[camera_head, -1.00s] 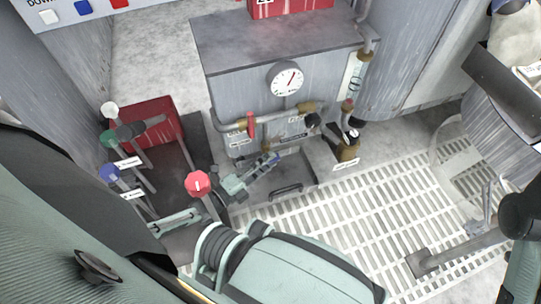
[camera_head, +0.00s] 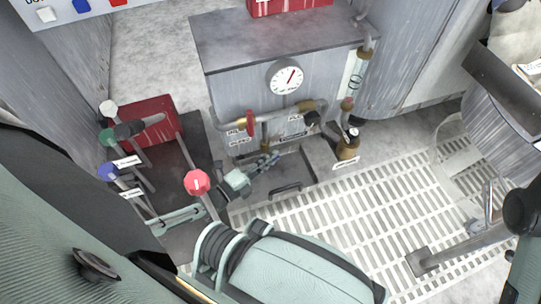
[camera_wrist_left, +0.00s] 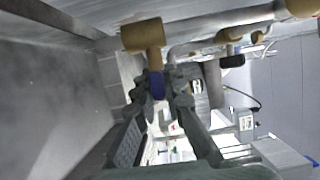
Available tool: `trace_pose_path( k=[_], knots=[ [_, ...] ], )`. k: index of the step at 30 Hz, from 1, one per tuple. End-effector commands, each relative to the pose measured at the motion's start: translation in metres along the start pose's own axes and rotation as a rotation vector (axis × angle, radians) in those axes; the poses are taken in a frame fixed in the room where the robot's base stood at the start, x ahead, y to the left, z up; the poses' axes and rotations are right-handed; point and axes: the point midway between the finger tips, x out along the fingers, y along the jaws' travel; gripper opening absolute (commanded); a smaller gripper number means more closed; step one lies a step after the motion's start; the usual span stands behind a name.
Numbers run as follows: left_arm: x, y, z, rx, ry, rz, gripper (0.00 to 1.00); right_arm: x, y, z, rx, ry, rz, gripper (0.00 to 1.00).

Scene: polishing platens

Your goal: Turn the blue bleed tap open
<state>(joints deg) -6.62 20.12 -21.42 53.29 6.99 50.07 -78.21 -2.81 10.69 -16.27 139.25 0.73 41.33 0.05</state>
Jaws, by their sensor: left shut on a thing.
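The blue bleed tap (camera_wrist_left: 157,86) hangs below a brass fitting (camera_wrist_left: 146,36) in the left wrist view. My left gripper (camera_wrist_left: 160,80) is shut on the tap's blue handle, with one finger on each side of it. In the head view my left gripper (camera_head: 268,162) is low at the front of the grey cabinet (camera_head: 232,85), below the brass-jointed pipe. There the fingers mostly hide the tap, so its exact angle is hard to tell. My right gripper is not in view.
A round gauge (camera_head: 285,77) and a red-handled valve (camera_head: 250,123) are on the cabinet front. Levers with a red knob (camera_head: 197,183), a blue knob (camera_head: 108,171) and a green knob (camera_head: 107,137) stand at left. A brass valve (camera_head: 347,148) stands at right. White floor grating (camera_head: 350,215) lies in front.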

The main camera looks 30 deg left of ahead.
Motion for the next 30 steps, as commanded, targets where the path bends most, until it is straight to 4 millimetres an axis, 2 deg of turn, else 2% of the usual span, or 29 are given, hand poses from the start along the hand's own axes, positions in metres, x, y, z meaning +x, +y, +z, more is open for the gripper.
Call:
trace_pose_path(
  k=[13,28,29,30],
  knots=[
    [0.0016,0.0021,0.0037,-0.076,-0.008,-0.185,0.0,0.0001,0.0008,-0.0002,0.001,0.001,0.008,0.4],
    [-0.0001,0.0001,0.002,-0.091,-0.005,-0.217,0.0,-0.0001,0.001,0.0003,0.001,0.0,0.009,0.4],
    [-0.0001,0.0001,0.002,-0.091,-0.005,-0.217,0.14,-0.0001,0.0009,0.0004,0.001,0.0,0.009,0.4],
    [-0.0001,0.0,0.002,-0.091,-0.004,-0.217,0.19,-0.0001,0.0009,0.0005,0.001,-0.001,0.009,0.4]
  ],
)
